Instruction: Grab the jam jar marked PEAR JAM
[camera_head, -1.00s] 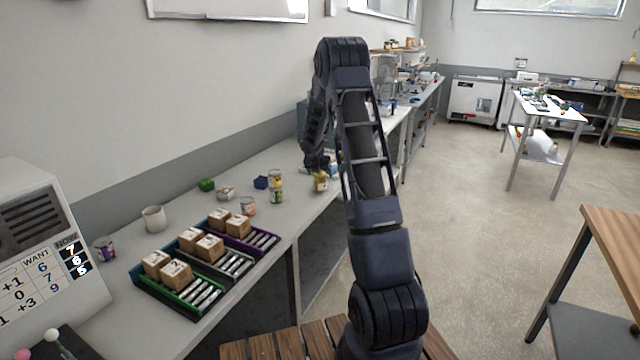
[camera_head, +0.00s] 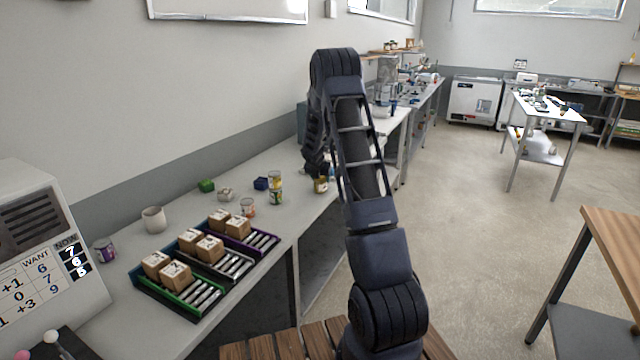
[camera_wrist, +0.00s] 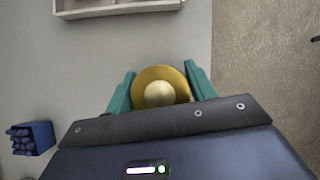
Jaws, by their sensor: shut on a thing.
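In the wrist view a round jar with a gold-yellow rim and a pale centre (camera_wrist: 159,93) sits between the teal fingers of my gripper (camera_wrist: 160,92), which is shut on it. No label shows from above, so I cannot read whether it says PEAR JAM. In the head view a small yellowish jar (camera_head: 320,185) stands at the counter's front edge beside my arm's end; the fingers there are mostly hidden by my arm. Other jars on the counter are a stacked-looking yellow-green one (camera_head: 275,188) and a pinkish one (camera_head: 248,207).
A blue holder (camera_wrist: 33,138) lies left of my gripper in the wrist view, and a pale tray (camera_wrist: 130,8) is at the top. Trays with boxes (camera_head: 165,298), a white cup (camera_head: 153,219) and a purple jar (camera_head: 104,250) stand on the counter's near part.

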